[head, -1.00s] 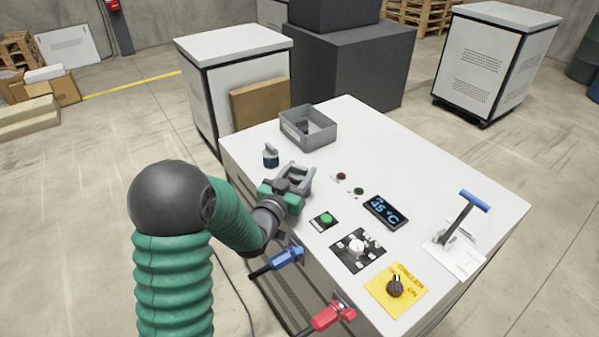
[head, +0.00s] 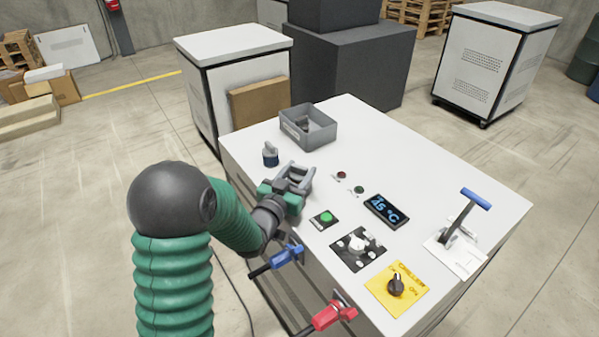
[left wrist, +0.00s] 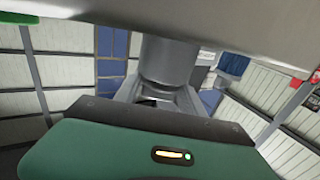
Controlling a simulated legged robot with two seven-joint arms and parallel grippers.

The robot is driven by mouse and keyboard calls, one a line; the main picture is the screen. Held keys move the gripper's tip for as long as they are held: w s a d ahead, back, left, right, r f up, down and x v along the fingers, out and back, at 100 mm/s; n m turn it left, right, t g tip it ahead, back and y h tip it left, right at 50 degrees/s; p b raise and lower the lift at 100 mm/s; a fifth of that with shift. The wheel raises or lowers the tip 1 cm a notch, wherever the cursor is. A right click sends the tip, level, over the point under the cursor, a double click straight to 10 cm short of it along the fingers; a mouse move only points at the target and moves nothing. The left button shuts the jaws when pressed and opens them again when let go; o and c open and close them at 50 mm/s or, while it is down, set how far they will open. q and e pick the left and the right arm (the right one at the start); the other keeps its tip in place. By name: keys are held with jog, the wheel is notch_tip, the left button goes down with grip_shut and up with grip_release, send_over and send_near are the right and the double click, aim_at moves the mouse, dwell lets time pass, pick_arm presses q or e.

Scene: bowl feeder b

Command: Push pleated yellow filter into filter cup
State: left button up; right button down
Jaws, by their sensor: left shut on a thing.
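My left gripper (head: 296,177) is low over the left edge of the white table (head: 430,165). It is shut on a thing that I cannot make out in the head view. In the left wrist view a grey cylinder (left wrist: 168,62) stands straight ahead of the green gripper body; I cannot tell if it is the held thing. I see no yellow pleated filter in either view, and I cannot tell which part is the filter cup. My right gripper is not in view.
A grey open box (head: 308,127) with a grey part inside stands beyond the gripper. To the right are a green button (head: 326,218), a temperature display (head: 388,211), a dial panel (head: 357,249), a yellow switch plate (head: 410,275) and a blue-handled lever (head: 465,215). Blue and red valve handles stick out in front.

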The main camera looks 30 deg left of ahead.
pick_arm(q)
jog(key=shift+f+b, duration=0.5)
jog(key=shift+b, duration=0.05)
dwell(1.4)
jog(key=o, duration=1.5)
jog(key=shift+s, duration=0.15)
jog(key=shift+f, duration=0.1)
jog(key=shift+d, duration=0.15)
